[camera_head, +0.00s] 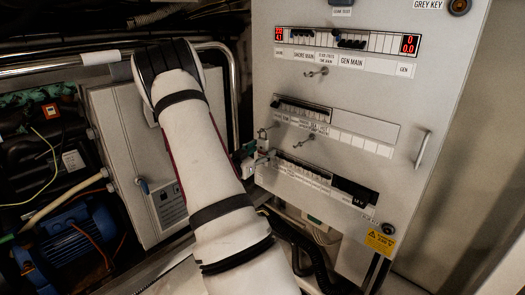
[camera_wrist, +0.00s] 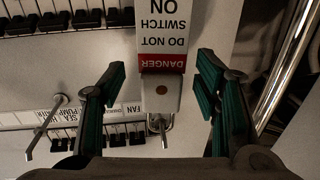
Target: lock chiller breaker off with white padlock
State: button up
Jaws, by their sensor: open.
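The white padlock (camera_wrist: 161,92) is in the middle of the wrist view, with a red DANGER band and a label reading DO NOT SWITCH ON. The text appears upside down. Its metal shackle (camera_wrist: 159,123) is at the lower end, by a row of black breakers (camera_wrist: 128,136); I cannot tell what it hangs on. My gripper (camera_wrist: 160,68) is open, with one green-padded finger on each side of the padlock and visible gaps to both. In the head view my gripper (camera_head: 254,157) is at the left edge of the grey panel (camera_head: 425,85), partly behind my arm.
Hooks stick out of the panel; one (camera_wrist: 45,126) is left of the padlock in the wrist view. Breaker rows (camera_head: 300,105) and a handle (camera_head: 423,149) are on the panel. A metal pipe (camera_head: 233,85) and a grey box (camera_head: 115,130) stand left of it.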

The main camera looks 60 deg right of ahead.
jog(key=w+a, duration=0.1)
jog(key=a, duration=0.9)
jog(key=shift+w+a, duration=0.35)
jog(key=shift+a, duration=0.05)
